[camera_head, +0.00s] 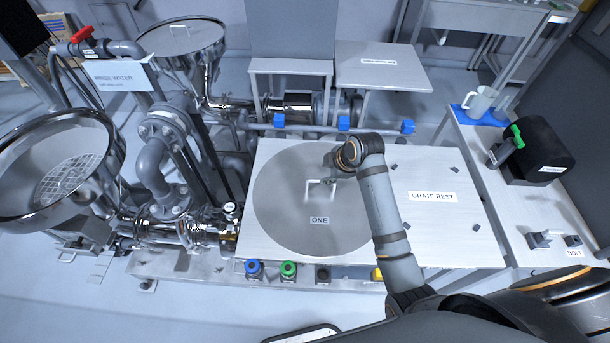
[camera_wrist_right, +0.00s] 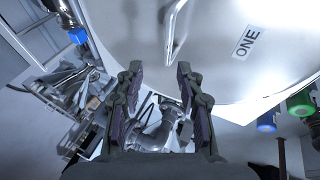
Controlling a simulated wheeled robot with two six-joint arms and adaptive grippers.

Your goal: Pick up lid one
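Lid one is a large round grey metal disc (camera_head: 285,222) labelled "ONE", lying flat on the pale worktop (camera_head: 450,240) in the head view. Its raised, bar-shaped handle (camera_head: 313,183) stands near its middle. My right gripper (camera_head: 332,180) is close to the handle, at its right side, partly hidden by my wrist. In the right wrist view the gripper (camera_wrist_right: 160,72) has its two fingers spread and empty. The handle (camera_wrist_right: 175,32) lies just beyond the fingertips, and the lid (camera_wrist_right: 215,85) fills the upper right. My left gripper is not in view.
An open hopper with a grate (camera_head: 70,178) stands at the left among pipes and valves. The "GRATE REST" label (camera_head: 432,196) marks the clear right part of the worktop. Coloured buttons (camera_head: 288,269) line its front edge. A side table (camera_head: 535,215) holds a mug (camera_head: 478,101) and a dark device.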

